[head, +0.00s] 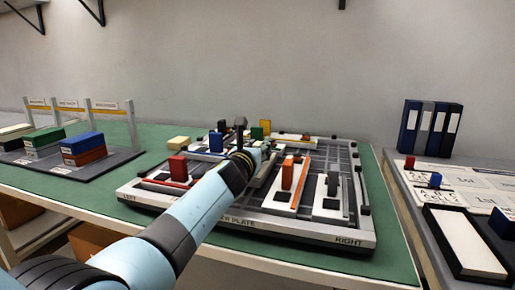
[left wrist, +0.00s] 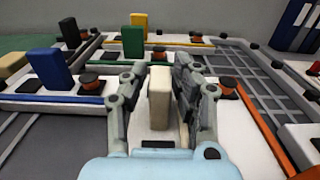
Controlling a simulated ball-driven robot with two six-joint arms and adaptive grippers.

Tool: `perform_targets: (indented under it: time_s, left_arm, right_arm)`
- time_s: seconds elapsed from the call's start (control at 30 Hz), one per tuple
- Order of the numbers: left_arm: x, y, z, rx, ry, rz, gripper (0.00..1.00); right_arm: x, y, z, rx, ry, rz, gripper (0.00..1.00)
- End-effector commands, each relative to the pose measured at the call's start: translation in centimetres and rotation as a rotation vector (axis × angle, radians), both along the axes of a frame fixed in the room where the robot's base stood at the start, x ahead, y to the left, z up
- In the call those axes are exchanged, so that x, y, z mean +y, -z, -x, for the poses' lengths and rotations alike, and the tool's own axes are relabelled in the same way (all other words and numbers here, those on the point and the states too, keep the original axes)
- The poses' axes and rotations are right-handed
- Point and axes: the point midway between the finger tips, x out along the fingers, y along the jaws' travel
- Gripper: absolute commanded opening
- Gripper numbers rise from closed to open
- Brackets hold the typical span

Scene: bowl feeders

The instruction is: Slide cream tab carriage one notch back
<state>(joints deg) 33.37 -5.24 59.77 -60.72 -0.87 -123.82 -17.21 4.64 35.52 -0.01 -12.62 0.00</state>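The cream tab (left wrist: 160,98) stands upright on a pale carriage plate, in the middle of the left wrist view. My left gripper (left wrist: 160,68) has one finger on each side of it, the tips very close to its sides. Whether they press on it I cannot tell. In the head view my left gripper (head: 258,158) reaches over the middle of the plate board (head: 300,232), and the cream tab is hidden there behind the gripper and arm. My right gripper is not in view.
A blue tab (left wrist: 48,68), a green tab (left wrist: 132,42) and a yellow tab (left wrist: 139,22) stand around the cream one. An orange tab (head: 288,172), a red tab (head: 178,168) and a grey tab (head: 333,184) stand nearer the board's front. Green mat (head: 385,235) surrounds the board.

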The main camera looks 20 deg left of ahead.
Motion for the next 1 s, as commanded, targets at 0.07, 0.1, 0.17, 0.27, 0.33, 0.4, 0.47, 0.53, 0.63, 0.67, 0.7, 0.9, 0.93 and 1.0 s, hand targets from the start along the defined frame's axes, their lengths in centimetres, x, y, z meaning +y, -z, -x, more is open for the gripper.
perform_targets:
  time_s: [0.07, 0.1, 0.17, 0.27, 0.33, 0.4, 0.47, 0.53, 0.63, 0.67, 0.7, 0.9, 0.93, 1.0]
  left_arm:
    - [0.0, 0.0, 0.0, -0.001, 0.0, 0.0, 0.41]
    - [0.0, 0.0, 0.0, -0.001, 0.0, 0.0, 0.42]
    - [0.0, -0.1, 0.0, -0.001, 0.0, 0.0, 0.42]
    - [0.0, -0.1, 0.0, -0.002, 0.001, 0.0, 0.42]
    - [0.0, -0.1, 0.0, -0.002, 0.001, 0.0, 0.42]
    - [0.0, -0.1, 0.0, -0.002, 0.001, 0.0, 0.42]
    - [0.0, -0.1, 0.0, -0.002, 0.001, 0.0, 0.42]
    - [0.0, -0.1, 0.1, -0.002, 0.001, 0.001, 0.42]
    - [0.0, -0.2, 0.8, -0.002, 0.001, 0.001, 0.42]
    - [0.0, -0.3, 1.2, -0.001, 0.001, 0.001, 0.42]
    - [0.0, -0.4, 1.8, -0.002, 0.001, 0.001, 0.42]
    - [0.2, -0.6, 5.9, -0.001, 0.0, 0.001, 0.42]
    - [0.2, -0.5, 6.5, -0.002, 0.001, 0.002, 0.42]
    - [0.2, -0.5, 8.1, -0.001, 0.001, 0.001, 0.42]
  right_arm:
    - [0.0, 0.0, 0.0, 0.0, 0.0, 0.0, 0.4]
    - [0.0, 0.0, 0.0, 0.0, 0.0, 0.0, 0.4]
    - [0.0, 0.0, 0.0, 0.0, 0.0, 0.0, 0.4]
    - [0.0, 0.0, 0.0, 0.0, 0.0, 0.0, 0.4]
    - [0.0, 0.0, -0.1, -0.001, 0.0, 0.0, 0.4]
    - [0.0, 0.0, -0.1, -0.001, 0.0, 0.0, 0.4]
    - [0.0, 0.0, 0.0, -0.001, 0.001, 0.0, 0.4]
    - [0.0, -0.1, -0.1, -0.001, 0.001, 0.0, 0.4]
    - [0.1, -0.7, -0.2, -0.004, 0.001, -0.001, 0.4]
    - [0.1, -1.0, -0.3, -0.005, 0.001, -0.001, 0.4]
    - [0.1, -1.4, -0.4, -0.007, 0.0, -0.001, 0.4]
    - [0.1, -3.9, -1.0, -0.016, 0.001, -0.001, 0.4]
    - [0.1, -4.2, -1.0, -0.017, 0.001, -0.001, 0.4]
    - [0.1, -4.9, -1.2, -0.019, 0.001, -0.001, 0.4]
